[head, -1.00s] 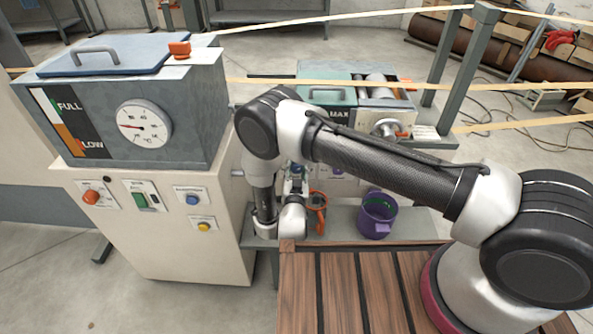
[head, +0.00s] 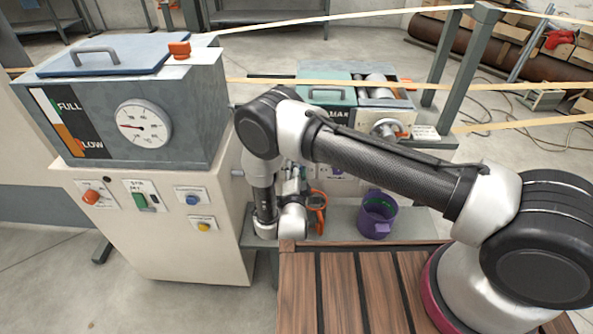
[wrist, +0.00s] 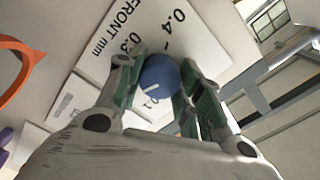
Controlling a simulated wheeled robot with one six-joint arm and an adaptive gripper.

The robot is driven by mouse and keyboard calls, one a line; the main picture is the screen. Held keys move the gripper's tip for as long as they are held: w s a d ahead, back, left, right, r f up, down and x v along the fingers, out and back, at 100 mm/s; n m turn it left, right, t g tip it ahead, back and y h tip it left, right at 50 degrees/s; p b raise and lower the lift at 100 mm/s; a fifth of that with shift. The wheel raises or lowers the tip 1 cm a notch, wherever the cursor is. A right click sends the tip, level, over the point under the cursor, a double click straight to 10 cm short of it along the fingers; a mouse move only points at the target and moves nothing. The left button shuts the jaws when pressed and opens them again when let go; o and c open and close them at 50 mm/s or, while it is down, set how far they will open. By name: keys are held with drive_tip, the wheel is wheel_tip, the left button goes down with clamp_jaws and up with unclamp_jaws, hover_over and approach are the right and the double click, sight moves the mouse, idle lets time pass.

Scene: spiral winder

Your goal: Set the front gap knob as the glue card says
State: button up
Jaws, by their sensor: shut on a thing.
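The front gap knob (wrist: 161,77) is a round blue knob with a white pointer line, on a white plate (wrist: 205,52) marked "FRONT mm". In the wrist view, 0.4, 0.3 and a partly hidden 0.1 are readable around it. The pointer aims down-left in that picture, towards the 0.1 print. My gripper (wrist: 154,68) has its green-padded fingers on both sides of the knob, shut on it. The fingers hide part of the scale. In the head view my arm hides the knob. A small white card (head: 424,131) beside the rollers has print too small to read.
An orange-handled thing (head: 317,211) and a purple mug (head: 377,215) stand on the grey shelf, close to my wrist. A glue tank (head: 195,120) with a gauge and a control panel (head: 150,215) are at left. Yellowish strips (head: 340,84) cross behind.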

drive_tip(key=m, duration=1.4)
drive_tip(key=shift+s+f, duration=0.1)
drive_tip(key=shift+f, duration=0.05)
idle(0.4)
drive_tip(key=o, duration=1)
drive_tip(key=shift+o, duration=0.2)
drive_tip(key=s, duration=0.7)
drive_tip(key=shift+s, duration=0.25)
drive_tip(key=shift+a, duration=0.1)
